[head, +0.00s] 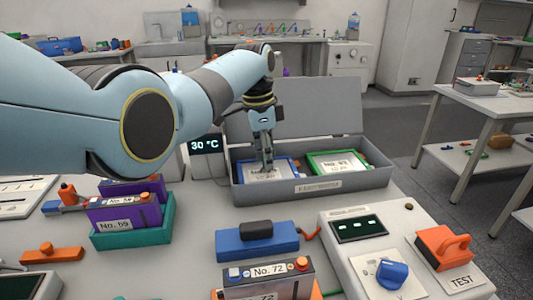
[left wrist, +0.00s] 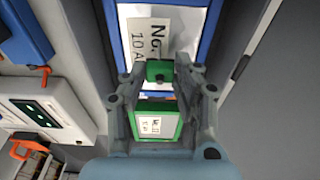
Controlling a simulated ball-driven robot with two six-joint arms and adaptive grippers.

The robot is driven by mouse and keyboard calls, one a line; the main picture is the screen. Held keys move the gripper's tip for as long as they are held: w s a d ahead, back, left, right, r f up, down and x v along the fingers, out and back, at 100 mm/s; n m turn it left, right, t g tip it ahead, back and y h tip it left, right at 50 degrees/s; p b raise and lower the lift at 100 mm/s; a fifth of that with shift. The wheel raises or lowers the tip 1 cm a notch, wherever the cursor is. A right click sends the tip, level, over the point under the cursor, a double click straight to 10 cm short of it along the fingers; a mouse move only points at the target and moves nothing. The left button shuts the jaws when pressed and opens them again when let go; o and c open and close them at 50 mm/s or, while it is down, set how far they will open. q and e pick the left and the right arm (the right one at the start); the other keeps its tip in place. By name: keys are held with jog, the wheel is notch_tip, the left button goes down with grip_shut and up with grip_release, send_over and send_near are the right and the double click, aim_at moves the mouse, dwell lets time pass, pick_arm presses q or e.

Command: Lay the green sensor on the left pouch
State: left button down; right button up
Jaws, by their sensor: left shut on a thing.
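My left gripper (head: 266,172) points down over the left pouch. Its fingertips (left wrist: 160,73) are shut on the green sensor (left wrist: 160,70), a small green block with a dark spot. The sensor is hidden or too small to make out in the head view. The left pouch (head: 282,174) has a blue frame and a white label; it lies behind the fingertips in the left wrist view (left wrist: 187,40). I cannot tell whether the sensor touches it. The green-framed right pouch (head: 338,163) lies beside it and shows between the fingers (left wrist: 155,122). My right gripper is out of view.
The pouches lie in a grey open chamber (head: 320,186) with a raised lid (head: 308,105). A 30 °C display (head: 205,146) stands left of it. A blue device (head: 257,242), a meter panel (head: 358,230) and a teal holder (head: 133,237) with purple cells stand in front.

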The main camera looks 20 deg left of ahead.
pick_arm(q)
jog(key=shift+f+b, duration=0.3)
jog(key=shift+f, duration=0.3)
dwell(0.4)
jog(key=c, duration=0.9)
grip_release()
